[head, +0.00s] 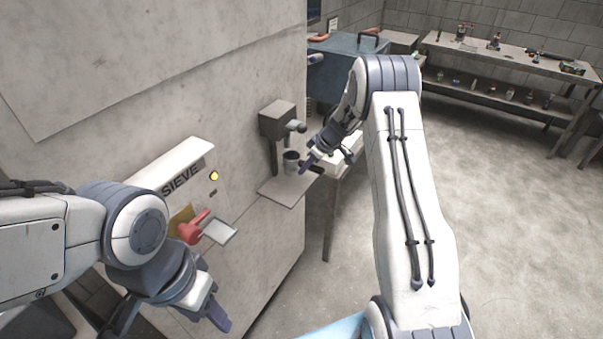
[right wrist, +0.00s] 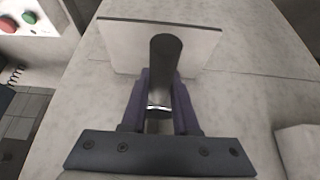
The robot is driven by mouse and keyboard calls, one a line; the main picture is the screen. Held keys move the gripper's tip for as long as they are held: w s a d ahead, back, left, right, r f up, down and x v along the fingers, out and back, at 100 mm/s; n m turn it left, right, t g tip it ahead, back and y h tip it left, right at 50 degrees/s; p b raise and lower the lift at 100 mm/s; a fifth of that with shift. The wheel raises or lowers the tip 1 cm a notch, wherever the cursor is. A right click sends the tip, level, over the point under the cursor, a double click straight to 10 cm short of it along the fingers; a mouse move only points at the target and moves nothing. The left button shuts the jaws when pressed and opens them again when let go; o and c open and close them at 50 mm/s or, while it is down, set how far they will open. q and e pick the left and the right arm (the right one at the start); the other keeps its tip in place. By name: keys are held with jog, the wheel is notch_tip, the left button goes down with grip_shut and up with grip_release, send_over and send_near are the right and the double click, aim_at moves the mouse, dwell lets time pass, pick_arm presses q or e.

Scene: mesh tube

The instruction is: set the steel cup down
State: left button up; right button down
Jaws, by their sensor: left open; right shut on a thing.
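The steel cup (head: 291,162) is a small grey cylinder under the spout of a wall-mounted dispenser (head: 278,120), right over its pale shelf plate (head: 285,192). I cannot tell whether its base touches the plate. In the right wrist view the cup (right wrist: 166,62) is a dark cylinder with a shiny edge, between the purple fingers, with the plate (right wrist: 120,42) behind it. My right gripper (right wrist: 160,100) is shut on it; the fingers partly hide it. My left gripper (head: 170,317) is open and empty at lower left, below the sieve unit.
A white sieve unit (head: 175,172) with a red handle (head: 193,228) and a small tray (head: 220,231) sits on the wall near my left arm. A blue chest (head: 345,60) stands behind my right arm. A workbench (head: 500,50) is at the back right. The floor (head: 510,220) there is clear.

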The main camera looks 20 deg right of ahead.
jog(key=shift+w+a+f, duration=0.25)
jog(key=shift+w+f, duration=0.05)
jog(key=shift+w, duration=0.2)
jog(key=shift+w+a+f, duration=0.25)
jog(key=shift+w, duration=0.2)
jog(key=shift+f, duration=0.3)
jog(key=shift+f+p, duration=0.45)
jog(key=shift+f, duration=1.35)
jog(key=shift+f, duration=0.15)
jog(key=c, duration=0.7)
grip_release()
